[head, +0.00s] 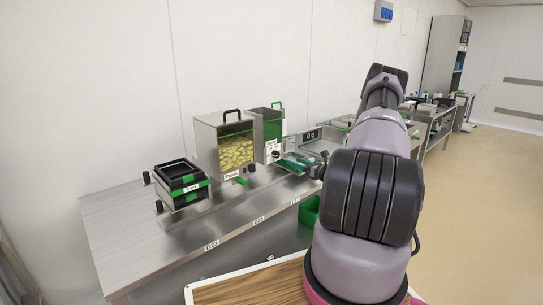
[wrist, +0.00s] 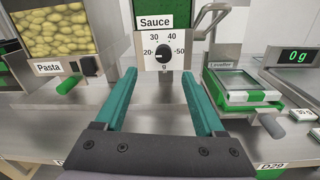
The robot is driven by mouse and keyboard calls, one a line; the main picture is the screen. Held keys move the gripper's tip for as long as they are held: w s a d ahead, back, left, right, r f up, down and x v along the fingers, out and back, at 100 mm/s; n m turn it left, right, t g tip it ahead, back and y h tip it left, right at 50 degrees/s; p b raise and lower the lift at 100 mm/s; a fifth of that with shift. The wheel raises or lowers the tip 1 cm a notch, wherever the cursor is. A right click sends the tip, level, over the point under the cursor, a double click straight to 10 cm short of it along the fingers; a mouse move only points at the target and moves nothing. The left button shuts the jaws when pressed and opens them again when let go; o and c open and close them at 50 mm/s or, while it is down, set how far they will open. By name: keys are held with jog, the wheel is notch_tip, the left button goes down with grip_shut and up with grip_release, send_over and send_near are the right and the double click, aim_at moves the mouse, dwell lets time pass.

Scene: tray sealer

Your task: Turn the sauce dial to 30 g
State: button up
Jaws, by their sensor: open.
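The sauce dial (wrist: 163,57) is a round black knob on a white plate under the label "Sauce". Marks 20, 30, 40 and 50 run around it, with 30 at its upper left. Its pointer is too small to read surely. The sauce dispenser (head: 268,128) with green sides stands on the counter in the head view. My gripper (wrist: 158,76) is open, its two teal fingers spread left and right below and in front of the dial. Nothing is between them, and the dial looks untouched. In the head view my arm mostly hides the gripper.
The pasta dispenser (wrist: 65,35) with its green handle (wrist: 68,86) stands left of the dial. A bent metal lever (wrist: 213,22) is close at the dial's right. Further right are a green-framed tray (wrist: 243,88) and a display (wrist: 298,56) reading 0 g. Black trays (head: 180,178) stand at the counter's left.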

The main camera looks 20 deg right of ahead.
aim_at(278, 156)
jog(key=x, duration=1.1)
jog(key=shift+d+f, duration=0.3)
grip_shut()
